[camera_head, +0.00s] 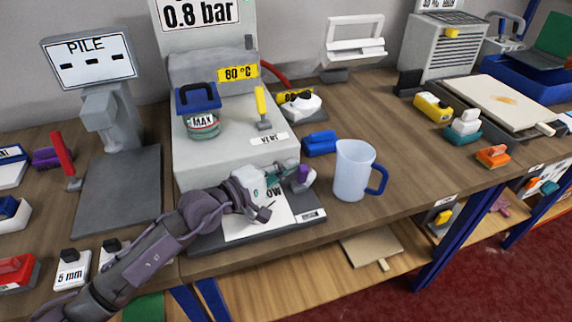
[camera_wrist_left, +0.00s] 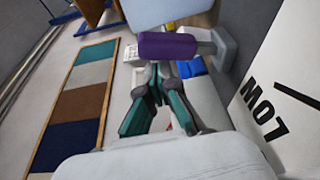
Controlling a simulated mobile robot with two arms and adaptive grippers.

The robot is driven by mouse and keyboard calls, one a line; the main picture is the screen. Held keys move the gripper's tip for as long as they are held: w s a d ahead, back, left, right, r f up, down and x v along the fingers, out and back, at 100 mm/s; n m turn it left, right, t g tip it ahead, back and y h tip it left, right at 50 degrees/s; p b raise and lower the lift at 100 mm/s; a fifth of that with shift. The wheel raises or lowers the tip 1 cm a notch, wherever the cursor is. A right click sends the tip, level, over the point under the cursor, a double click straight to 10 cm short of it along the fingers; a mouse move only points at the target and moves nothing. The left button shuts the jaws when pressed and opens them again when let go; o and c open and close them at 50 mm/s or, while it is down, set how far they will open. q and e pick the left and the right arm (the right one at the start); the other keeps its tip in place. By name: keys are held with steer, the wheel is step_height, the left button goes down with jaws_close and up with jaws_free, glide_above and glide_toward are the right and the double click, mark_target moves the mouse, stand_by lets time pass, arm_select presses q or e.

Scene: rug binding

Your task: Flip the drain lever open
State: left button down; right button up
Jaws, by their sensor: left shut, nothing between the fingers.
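A lever with a purple handle (camera_head: 300,178) sits at the right of the white LOW plate (camera_head: 250,222), at the machine's front. In the left wrist view, the purple handle (camera_wrist_left: 166,45) lies sideways, joined to a grey block (camera_wrist_left: 223,47). No readable label confirms it as the drain lever. My left gripper (camera_head: 288,177) is shut and empty beside the purple handle. In the left wrist view, its teal fingertips (camera_wrist_left: 156,76) meet just short of the handle; I cannot tell whether they touch it. My right gripper is out of view.
A white jug (camera_head: 352,170) with a blue handle stands close right of the purple lever. A blue block (camera_head: 319,143) lies behind it. The machine (camera_head: 225,157) carries a yellow lever (camera_head: 262,105). The bench's front edge runs below my left arm; bare wood lies right of the jug.

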arm_select(q)
steer(key=shift+s, duration=0.15)
stand_by(0.4)
steer(key=v, duration=1.2)
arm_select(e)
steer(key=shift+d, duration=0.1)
